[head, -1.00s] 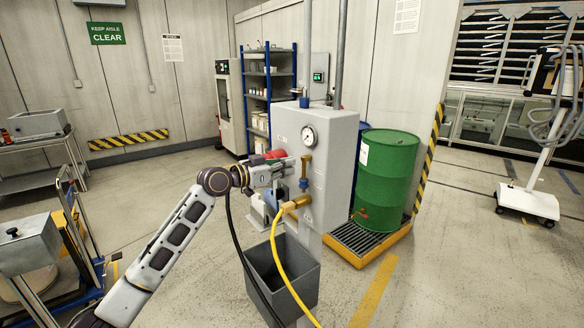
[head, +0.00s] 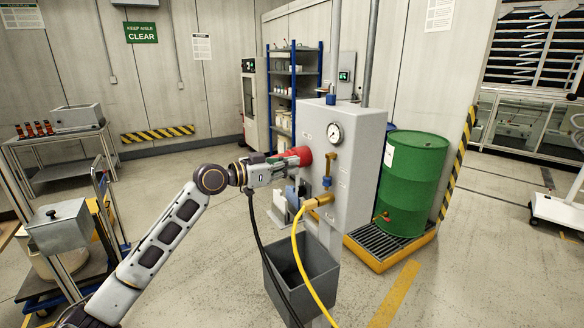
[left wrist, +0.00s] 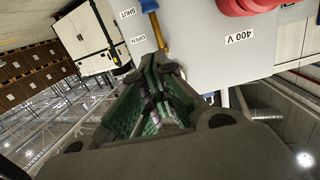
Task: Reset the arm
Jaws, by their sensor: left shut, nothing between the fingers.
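My left gripper (head: 296,160) is shut and empty in front of the grey pump box (head: 352,160), left of the brass lever. In the left wrist view its green-padded fingers (left wrist: 158,66) meet at the tips. The brass lever (head: 331,162) hangs down from the box, with a blue end (head: 327,182). It also shows beyond the fingertips in the left wrist view (left wrist: 161,36), by the SHUT and OPEN labels. I cannot tell whether the fingertips touch it. A red round part (head: 304,155) on the box is partly behind the gripper. My right gripper is out of view.
A brass fitting (head: 320,201) carries a yellow hose (head: 302,262) below the lever. A grey bin (head: 315,268) stands under it. A green drum (head: 412,180) on a yellow spill pallet (head: 385,258) stands right of the box. A cart (head: 60,225) is at left.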

